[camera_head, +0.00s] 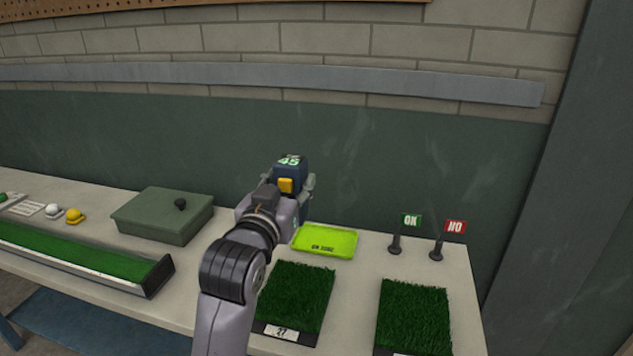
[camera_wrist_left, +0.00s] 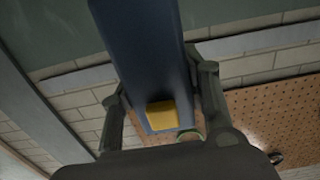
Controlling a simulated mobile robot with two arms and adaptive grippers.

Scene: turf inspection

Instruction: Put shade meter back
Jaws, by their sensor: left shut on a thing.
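The shade meter (camera_head: 291,164) is a dark blue device with a green and white "45" display and a yellow button. My left gripper (camera_head: 303,187) is shut on it and holds it up above the table, near the lime green tray. In the left wrist view the blue body of the shade meter (camera_wrist_left: 143,50) stands between the two fingers of my left gripper (camera_wrist_left: 157,92), with its yellow button facing the camera. The lime green tray (camera_head: 340,243) has dark lettering on its front rim; its left end is partly hidden by my arm. My right gripper is not in view.
Two turf samples (camera_head: 300,290) (camera_head: 415,312) lie at the front of the table. Green OK (camera_head: 411,221) and red NO (camera_head: 455,227) markers stand behind the right one. A green box (camera_head: 160,216), a long turf channel (camera_head: 80,262) and balls (camera_head: 74,215) are on the left.

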